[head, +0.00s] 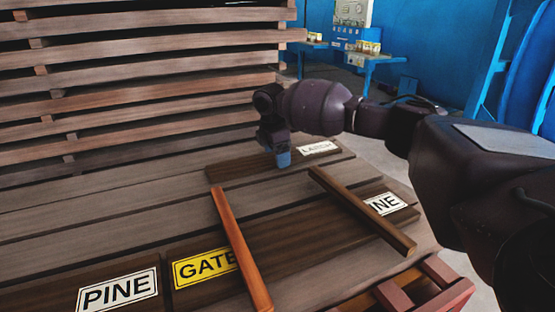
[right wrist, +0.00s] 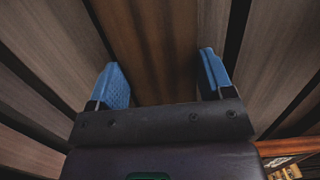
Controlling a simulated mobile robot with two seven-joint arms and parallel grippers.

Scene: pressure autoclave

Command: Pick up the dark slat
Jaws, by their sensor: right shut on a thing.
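A dark brown slat (head: 362,210) lies loose on the grey-brown plank top, right of centre, crossing the board with the partly covered "INE" label. A redder slat (head: 240,250) lies to its left, crossing the yellow GATE sign. My right gripper (head: 283,160) is away from both, beyond the dark slat, at the dark board with the LARCH label (head: 235,168). In the right wrist view my blue fingers (right wrist: 165,85) stand wide apart, shut on the board's sides (right wrist: 155,45). The finger contacts are partly hidden. My left gripper is not in view.
A PINE sign (head: 118,290) and a yellow GATE sign (head: 203,268) lie at the front left. A tall slatted wooden rack (head: 150,80) stands behind on the left. Reddish rails (head: 440,285) edge the front right. Blue tables (head: 372,60) stand far back.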

